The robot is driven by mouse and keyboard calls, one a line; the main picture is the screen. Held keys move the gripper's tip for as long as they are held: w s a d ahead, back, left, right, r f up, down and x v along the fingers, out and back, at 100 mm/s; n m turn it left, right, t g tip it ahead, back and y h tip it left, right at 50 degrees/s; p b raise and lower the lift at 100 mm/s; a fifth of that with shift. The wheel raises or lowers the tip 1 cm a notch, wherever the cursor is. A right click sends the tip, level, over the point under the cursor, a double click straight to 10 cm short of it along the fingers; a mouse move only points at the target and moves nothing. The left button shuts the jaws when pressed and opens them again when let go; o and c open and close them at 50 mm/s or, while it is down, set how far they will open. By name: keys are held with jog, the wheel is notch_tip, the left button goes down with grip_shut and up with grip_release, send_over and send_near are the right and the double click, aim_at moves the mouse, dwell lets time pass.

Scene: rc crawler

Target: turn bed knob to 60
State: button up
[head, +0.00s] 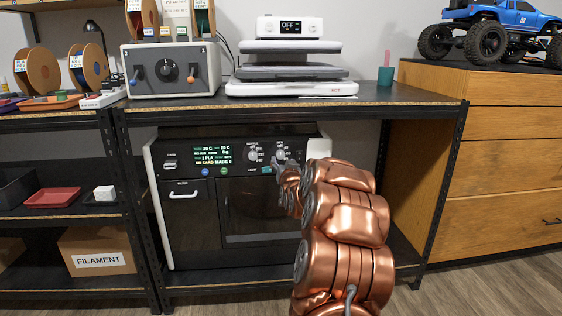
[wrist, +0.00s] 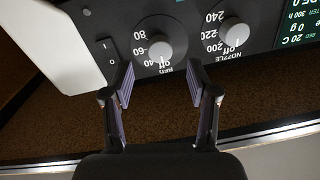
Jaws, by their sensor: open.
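The bed knob (wrist: 160,50) is a round grey knob on the printer's dark front panel, seen upside down in the wrist view. Its scale shows off, 40, 60 and 80, and its mark seems to point at off. It also shows in the head view (head: 281,155), just above my gripper. My gripper (wrist: 160,86) is open and empty. Its two fingers are spread wide, with the bed knob ahead of the gap and apparently not touched. In the head view my arm partly covers the panel and the fingertips are hard to make out.
The nozzle knob (wrist: 233,33) sits close beside the bed knob, and a black rocker switch (wrist: 107,50) is on its other side. The printer (head: 185,225) stands under a black shelf top (head: 400,95) with a post at right.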

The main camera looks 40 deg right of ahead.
aim_at(281, 156)
jog(key=shift+b+x, duration=0.65)
jog(key=shift+x, duration=1.95)
grip_shut()
